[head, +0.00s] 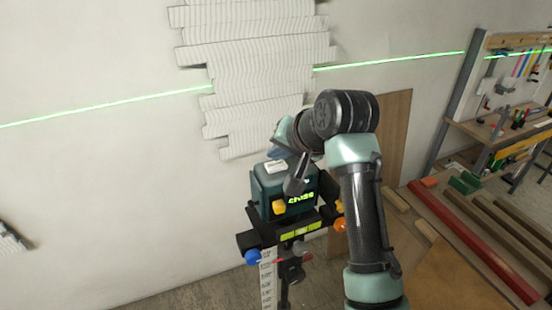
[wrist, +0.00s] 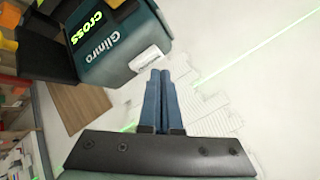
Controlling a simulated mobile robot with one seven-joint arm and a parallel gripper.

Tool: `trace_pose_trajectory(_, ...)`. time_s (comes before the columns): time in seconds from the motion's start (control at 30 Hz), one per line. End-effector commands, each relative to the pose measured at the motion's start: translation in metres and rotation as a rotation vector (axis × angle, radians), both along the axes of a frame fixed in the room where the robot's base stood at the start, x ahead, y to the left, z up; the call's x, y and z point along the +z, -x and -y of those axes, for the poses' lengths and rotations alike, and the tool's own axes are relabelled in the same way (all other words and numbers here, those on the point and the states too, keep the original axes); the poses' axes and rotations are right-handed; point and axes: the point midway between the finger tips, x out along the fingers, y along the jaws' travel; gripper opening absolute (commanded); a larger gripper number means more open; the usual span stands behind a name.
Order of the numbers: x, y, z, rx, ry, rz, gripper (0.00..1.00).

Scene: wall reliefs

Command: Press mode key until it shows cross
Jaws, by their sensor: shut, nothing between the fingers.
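A dark teal laser level (head: 268,192) stands on a mount in front of the wall. Its display (wrist: 88,28) shows "cross" in lit green letters in the wrist view; the display also shows in the head view, partly covered by my arm. A small white key (wrist: 148,58), its print too small to read, sits on the level's top edge; it also shows in the head view (head: 276,167). My gripper (wrist: 160,72) is shut and empty, its blue fingertips close beside the white key. I cannot tell whether they touch it.
Yellow, blue (head: 252,257) and orange knobs surround the level's mount. A workbench (head: 500,130) with tools and lumber (head: 470,240) stand at the right.

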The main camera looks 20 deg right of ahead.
Motion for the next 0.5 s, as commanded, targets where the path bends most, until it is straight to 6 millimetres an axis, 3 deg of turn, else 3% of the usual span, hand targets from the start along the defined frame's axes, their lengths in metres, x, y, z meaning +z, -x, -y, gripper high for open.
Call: trace_pose_trajectory(0.5, 0.0108, 0.0, 0.0005, -0.001, 0.001, 0.002, 0.0)
